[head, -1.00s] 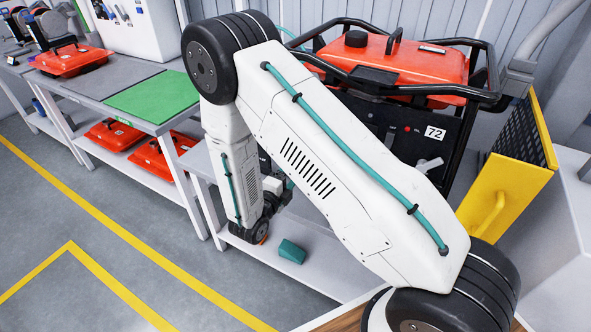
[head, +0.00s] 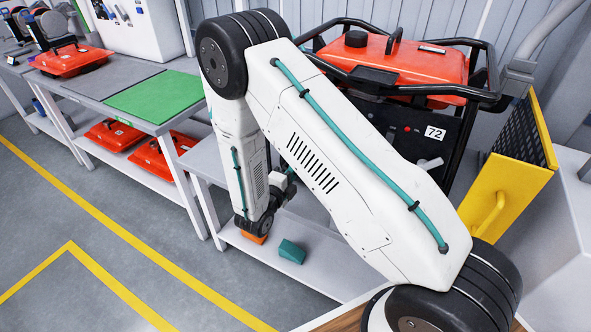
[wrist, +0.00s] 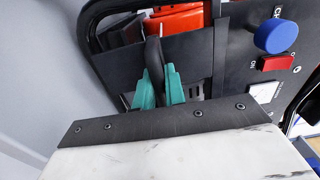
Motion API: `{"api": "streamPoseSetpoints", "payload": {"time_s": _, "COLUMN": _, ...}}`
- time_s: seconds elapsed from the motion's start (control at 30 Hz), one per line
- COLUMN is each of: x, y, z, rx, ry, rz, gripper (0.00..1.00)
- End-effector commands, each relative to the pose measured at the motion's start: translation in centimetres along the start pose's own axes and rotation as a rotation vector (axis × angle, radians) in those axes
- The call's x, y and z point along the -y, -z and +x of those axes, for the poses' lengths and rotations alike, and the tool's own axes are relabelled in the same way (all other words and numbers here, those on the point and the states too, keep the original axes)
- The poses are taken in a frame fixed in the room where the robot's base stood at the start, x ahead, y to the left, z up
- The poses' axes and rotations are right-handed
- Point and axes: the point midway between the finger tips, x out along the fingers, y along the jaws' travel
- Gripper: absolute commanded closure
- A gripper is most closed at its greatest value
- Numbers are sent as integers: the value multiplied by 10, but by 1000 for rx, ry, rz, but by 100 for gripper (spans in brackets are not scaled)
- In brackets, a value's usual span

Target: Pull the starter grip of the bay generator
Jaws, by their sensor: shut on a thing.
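The bay generator (head: 398,62) has an orange-red tank in a black tube frame and a plate marked 72. It stands on the bench behind my arm in the head view. In the wrist view its dark panel (wrist: 235,85) carries a blue knob (wrist: 273,36) and a red switch (wrist: 276,63). My gripper (wrist: 158,88) shows there as two teal fingers shut on a black, rounded piece, which looks like the starter grip (wrist: 153,55). The lower part of the fingers is hidden by the wrist plate. In the head view my arm hides most of the gripper and the grip.
A yellow perforated panel with a handle (head: 508,190) stands right of the generator. A teal wedge (head: 291,251) lies on the lower shelf. A bench with a green mat (head: 155,101) and red cases (head: 115,134) is at left. The floor at left is clear.

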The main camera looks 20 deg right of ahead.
Motion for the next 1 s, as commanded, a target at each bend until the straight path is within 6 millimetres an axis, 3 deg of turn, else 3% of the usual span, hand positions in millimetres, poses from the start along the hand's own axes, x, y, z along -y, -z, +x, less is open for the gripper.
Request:
{"api": "streamPoseSetpoints", "payload": {"time_s": 0.17, "x": 0, "y": -1, "z": -16, "rx": 4, "ry": -1, "rz": -1, "gripper": 100}}
{"api": "streamPoseSetpoints", "payload": {"time_s": 1.0, "x": 0, "y": -1, "z": -184, "rx": 6, "ry": -1, "rz": 1, "gripper": 100}}
